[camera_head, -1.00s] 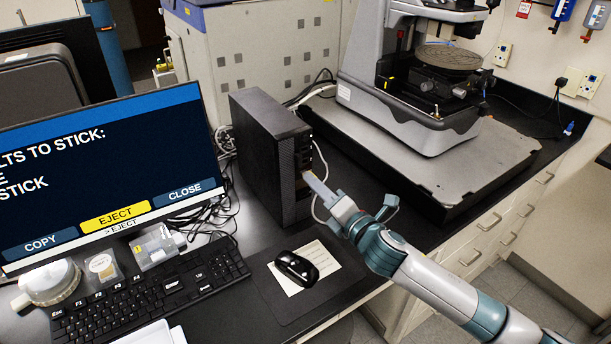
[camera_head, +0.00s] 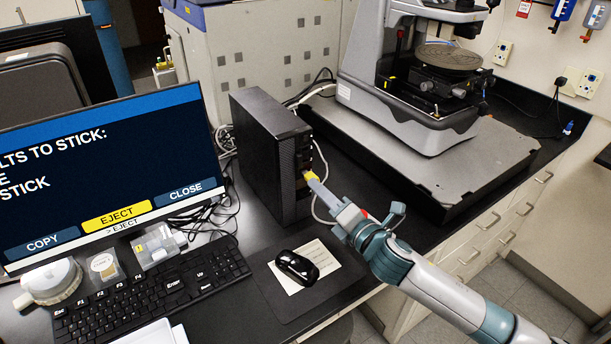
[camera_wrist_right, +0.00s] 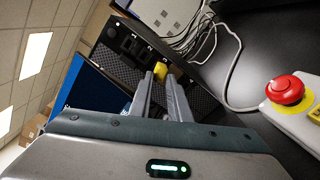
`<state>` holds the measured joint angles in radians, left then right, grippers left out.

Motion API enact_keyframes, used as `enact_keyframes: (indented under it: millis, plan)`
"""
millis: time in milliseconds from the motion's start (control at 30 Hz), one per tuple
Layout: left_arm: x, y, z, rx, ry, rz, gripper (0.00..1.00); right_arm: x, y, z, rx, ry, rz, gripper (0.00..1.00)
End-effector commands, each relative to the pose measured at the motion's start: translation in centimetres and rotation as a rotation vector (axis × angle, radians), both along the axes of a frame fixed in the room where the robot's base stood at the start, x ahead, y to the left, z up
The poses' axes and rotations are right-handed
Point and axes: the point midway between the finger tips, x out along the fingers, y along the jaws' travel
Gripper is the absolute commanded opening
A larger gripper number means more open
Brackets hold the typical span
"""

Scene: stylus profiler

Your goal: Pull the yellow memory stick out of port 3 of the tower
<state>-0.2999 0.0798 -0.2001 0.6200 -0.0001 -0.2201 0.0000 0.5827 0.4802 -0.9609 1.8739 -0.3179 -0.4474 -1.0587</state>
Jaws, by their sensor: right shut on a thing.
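The black tower (camera_head: 272,155) stands on the bench to the right of the monitor, its port panel facing right. My right gripper (camera_head: 314,181) is at that panel, its fingers shut on the yellow memory stick (camera_head: 308,175). In the right wrist view the yellow stick (camera_wrist_right: 161,69) shows between the fingertips (camera_wrist_right: 160,76), close to the tower front (camera_wrist_right: 125,50). I cannot tell whether its far end is still inside the port. The port numbers are too small to read. My left gripper is not in view.
The monitor (camera_head: 110,170) shows EJECT highlighted. A keyboard (camera_head: 150,290) and a mouse (camera_head: 296,266) on a pad lie in front. The profiler (camera_head: 420,90) stands on a slab at right. A white cable (camera_head: 321,160) runs beside the tower; a red button (camera_wrist_right: 286,89) shows in the wrist view.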

Motion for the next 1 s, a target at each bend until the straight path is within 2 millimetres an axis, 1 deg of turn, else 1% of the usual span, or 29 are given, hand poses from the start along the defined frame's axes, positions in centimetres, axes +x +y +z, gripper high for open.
enact_keyframes:
  millis: [33,100,400,767,1000]
  plan:
    - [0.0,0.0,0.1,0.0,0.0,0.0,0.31,0.0,-0.6,-0.4,-0.009,0.004,-0.008,0.0]
    - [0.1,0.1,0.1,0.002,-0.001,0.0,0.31,-0.1,-0.6,-0.3,-0.008,0.003,-0.008,0.0]
    - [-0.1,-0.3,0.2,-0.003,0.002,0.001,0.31,-0.3,-0.5,0.0,-0.003,-0.001,-0.004,0.0]
    - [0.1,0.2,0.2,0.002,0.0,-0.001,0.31,-0.3,-0.4,0.1,-0.001,-0.002,-0.002,0.0]
    - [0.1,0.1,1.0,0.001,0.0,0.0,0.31,-1.0,-0.9,0.8,-0.002,-0.001,-0.002,0.0]
